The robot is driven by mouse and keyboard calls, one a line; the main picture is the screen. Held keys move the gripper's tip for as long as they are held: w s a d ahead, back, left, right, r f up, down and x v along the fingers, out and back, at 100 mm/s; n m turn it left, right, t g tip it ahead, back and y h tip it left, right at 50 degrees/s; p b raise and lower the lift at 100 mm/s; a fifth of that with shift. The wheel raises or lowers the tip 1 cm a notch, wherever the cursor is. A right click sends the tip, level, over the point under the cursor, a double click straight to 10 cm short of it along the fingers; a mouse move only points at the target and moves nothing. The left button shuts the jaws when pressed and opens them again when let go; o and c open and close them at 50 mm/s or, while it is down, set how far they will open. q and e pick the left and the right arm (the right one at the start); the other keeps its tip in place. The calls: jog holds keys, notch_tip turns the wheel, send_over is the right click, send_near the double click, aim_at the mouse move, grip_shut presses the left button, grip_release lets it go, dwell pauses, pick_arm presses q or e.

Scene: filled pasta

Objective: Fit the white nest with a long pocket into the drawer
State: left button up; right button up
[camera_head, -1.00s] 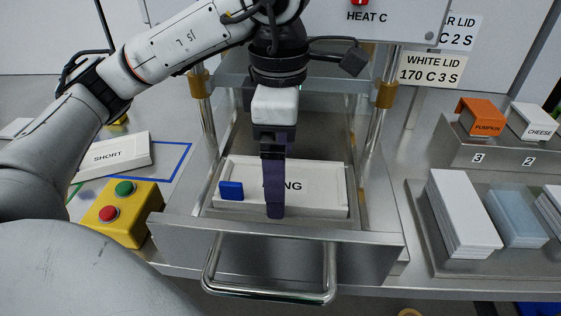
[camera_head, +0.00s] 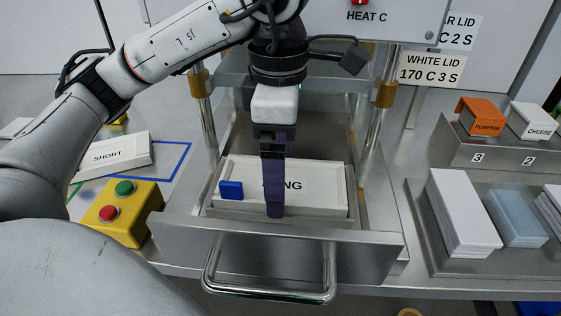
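The white nest (camera_head: 320,197) marked with a partly hidden word ending "NG" lies in the open drawer (camera_head: 375,252), inside its walls. Whether it is fully seated I cannot tell. It has a blue tab (camera_head: 231,190) at its left. My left gripper (camera_head: 274,212) points straight down over the middle of this nest, its dark fingers covering part of the label. The fingers line up in this view, so I cannot see their gap or whether they grip the nest. My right gripper is out of view.
A second white nest marked SHORT (camera_head: 118,156) lies at left by a blue outline. A yellow button box (camera_head: 122,210) stands left of the drawer. At right are white lids (camera_head: 462,215), clear bluish lids (camera_head: 514,218) and an orange PUMPKIN block (camera_head: 481,116). Metal posts flank the drawer.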

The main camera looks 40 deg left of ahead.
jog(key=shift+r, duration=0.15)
pick_arm(q)
jog(key=shift+r+p, duration=0.95)
jog(key=shift+r, duration=0.05)
jog(key=shift+r+p, duration=0.6)
jog(key=shift+r, duration=0.05)
notch_tip(320, 180, up, 2)
jog(key=shift+r+p, duration=0.1)
jog(key=shift+p, duration=0.8)
jog(key=shift+s+r+p, duration=0.1)
jog(key=shift+r+p, duration=0.65)
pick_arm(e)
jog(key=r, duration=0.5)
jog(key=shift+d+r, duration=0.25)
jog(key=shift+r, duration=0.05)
